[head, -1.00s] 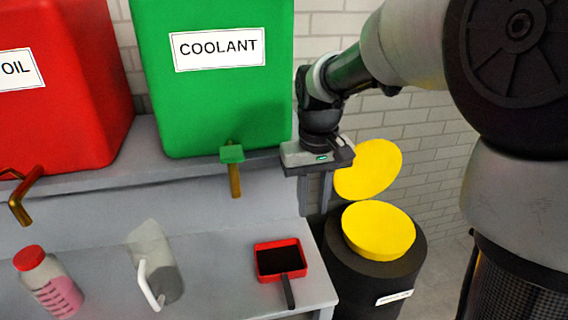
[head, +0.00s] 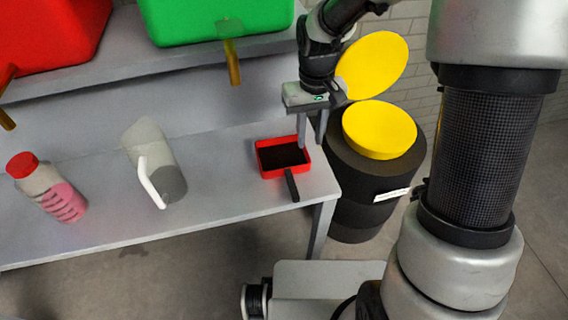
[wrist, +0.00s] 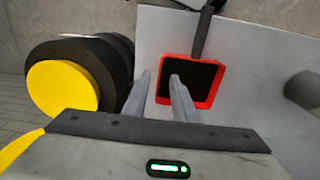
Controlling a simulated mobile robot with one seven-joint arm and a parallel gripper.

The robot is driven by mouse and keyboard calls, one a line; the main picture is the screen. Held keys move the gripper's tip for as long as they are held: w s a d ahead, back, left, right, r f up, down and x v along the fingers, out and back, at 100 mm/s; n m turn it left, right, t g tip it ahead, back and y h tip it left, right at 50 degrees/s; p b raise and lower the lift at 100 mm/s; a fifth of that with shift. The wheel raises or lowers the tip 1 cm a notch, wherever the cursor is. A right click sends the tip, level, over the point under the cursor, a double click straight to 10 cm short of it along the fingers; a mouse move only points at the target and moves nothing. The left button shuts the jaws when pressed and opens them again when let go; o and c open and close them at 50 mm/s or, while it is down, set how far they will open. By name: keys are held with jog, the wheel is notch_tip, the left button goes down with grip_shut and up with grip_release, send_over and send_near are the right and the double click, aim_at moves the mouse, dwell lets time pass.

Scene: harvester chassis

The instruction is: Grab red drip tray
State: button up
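The red drip tray (head: 264,159) is a small square tray with a dark inside and a black handle (head: 292,187) pointing toward the bench's front edge. It lies on the grey bench near its right end. My gripper (head: 311,142) points down at the tray's right back corner in the head view. In the wrist view my gripper (wrist: 160,82) has its two fingers apart with nothing held between them. There the tray (wrist: 215,88) shows beyond the fingers, one finger overlapping its dark inside. I cannot tell whether a finger touches it.
A clear jug (head: 150,150) with a white handle and a red-capped bottle (head: 50,190) stand left on the bench (head: 220,193). A black bin (head: 350,190) with a yellow top (head: 380,130) stands right of the bench. Red and green tanks (head: 215,20) are behind.

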aim_at(286, 169)
jog(key=shift+w+a+f+b, duration=0.1)
jog(key=shift+f+b, duration=0.25)
jog(key=shift+f, duration=1.05)
jog(key=shift+w+f+b, duration=0.1)
jog(key=shift+f+b, duration=0.2)
jog(key=shift+f, duration=1.05)
grip_shut()
